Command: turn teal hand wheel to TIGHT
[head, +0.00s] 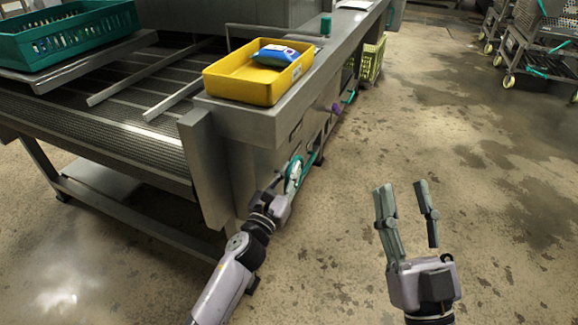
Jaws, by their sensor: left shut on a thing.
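The teal hand wheel (309,166) is on the side panel of the steel machine, seen nearly edge-on. My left gripper (291,178) is at the wheel's near side and shut on it. The gripper and wrist hide part of the wheel, and any TIGHT marking is not readable. My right gripper (407,203) is open and empty over the floor, to the right of the machine.
A yellow tray (238,88) with a blue packet (275,54) sits on the machine's ledge. A purple knob (336,109) sticks out beyond the wheel. A teal crate (62,36) stands back left. Carts (540,55) stand far right.

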